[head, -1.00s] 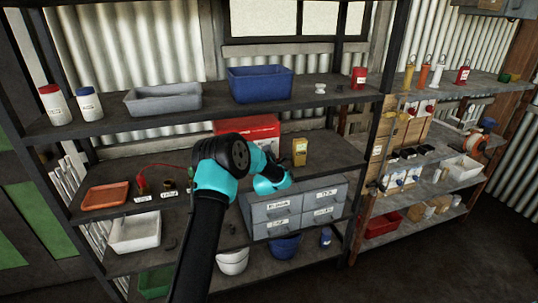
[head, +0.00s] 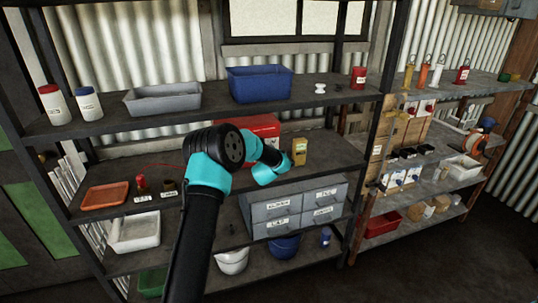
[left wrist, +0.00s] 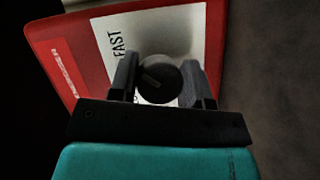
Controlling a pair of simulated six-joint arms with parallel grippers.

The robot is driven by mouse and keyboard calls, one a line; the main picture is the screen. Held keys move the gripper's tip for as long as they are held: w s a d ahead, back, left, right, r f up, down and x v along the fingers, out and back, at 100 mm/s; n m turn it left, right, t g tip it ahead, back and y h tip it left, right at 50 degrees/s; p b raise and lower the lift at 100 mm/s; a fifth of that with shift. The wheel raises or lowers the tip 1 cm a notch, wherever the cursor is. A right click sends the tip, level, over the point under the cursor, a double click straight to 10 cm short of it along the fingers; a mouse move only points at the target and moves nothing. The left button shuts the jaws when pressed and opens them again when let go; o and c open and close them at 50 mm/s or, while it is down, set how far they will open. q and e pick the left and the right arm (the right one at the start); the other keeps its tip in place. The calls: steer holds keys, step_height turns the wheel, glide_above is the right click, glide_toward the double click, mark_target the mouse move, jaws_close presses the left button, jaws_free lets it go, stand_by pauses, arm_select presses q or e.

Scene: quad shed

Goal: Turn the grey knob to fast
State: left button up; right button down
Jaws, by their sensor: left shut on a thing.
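The grey knob (left wrist: 163,80) is round, with a short light pointer line that slants on its face. It sits on a white label (left wrist: 175,35) on a red box (left wrist: 65,50) in the left wrist view. The word FAST is printed on the label left of the knob; another word below it is mostly hidden by a finger. My left gripper (left wrist: 157,73) is shut on the knob, one finger on each side. In the head view the red box (head: 262,124) stands on the middle shelf, and my left arm hides the knob. My right gripper is out of view.
A yellow container (head: 299,151) stands right of the red box. Grey drawers (head: 270,210) sit below. A blue bin (head: 259,82) and a grey tray (head: 163,98) are on the upper shelf. An orange tray (head: 105,195) lies at the middle shelf's left.

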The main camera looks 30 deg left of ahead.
arm_select(q)
steer(key=shift+f, duration=0.15)
stand_by(0.3)
steer(key=o, duration=0.9)
steer(key=shift+s, duration=0.1)
steer(key=v, duration=1.7)
steer(key=shift+r, duration=0.3)
steer(key=shift+s, duration=0.1)
